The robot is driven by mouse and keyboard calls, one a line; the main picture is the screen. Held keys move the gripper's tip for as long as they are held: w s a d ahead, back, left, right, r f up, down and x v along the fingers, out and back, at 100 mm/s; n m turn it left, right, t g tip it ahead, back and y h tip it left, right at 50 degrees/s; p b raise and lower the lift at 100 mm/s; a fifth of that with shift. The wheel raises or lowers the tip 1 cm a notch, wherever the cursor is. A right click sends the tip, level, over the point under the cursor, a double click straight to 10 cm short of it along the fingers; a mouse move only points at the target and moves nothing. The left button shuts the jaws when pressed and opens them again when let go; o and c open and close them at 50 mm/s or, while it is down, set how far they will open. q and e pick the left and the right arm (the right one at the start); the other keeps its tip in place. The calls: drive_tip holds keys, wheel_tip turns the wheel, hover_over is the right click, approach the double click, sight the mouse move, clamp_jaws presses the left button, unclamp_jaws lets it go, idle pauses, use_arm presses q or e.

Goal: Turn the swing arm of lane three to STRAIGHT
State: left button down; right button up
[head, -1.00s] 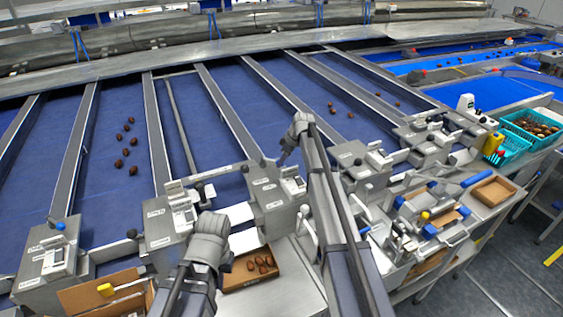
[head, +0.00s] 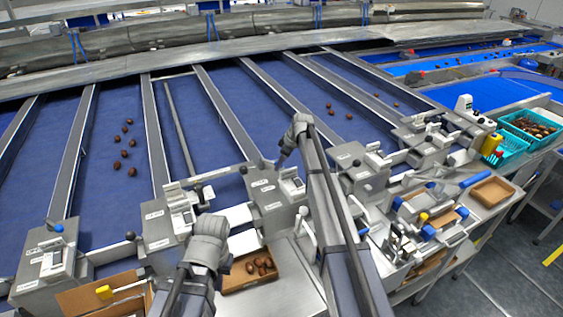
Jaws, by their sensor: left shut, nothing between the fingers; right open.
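Blue belt lanes end at grey control boxes with small raised panels; their labels are too small to read, so I cannot tell which is lane three. A box (head: 163,222) stands at the left-centre and another box (head: 270,190) at the centre. A light bar (head: 215,173) runs between these two at the belt's end; I cannot tell whether it is a swing arm. My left gripper (head: 212,222) is just right of the left-centre box, its fingers mostly hidden by my wrist. My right gripper (head: 281,160) is open and empty, above the back of the centre box.
A cardboard tray with dates (head: 232,283) lies below the left-centre box. Another tray (head: 100,297) stands further left. More boxes and levers crowd the right, with teal crates (head: 512,143) beyond. Dates (head: 124,154) lie on a left lane.

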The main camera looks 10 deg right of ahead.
drive_tip(key=p+v, duration=0.7)
drive_tip(key=v, duration=0.1)
idle(0.4)
drive_tip(key=shift+f, duration=0.1)
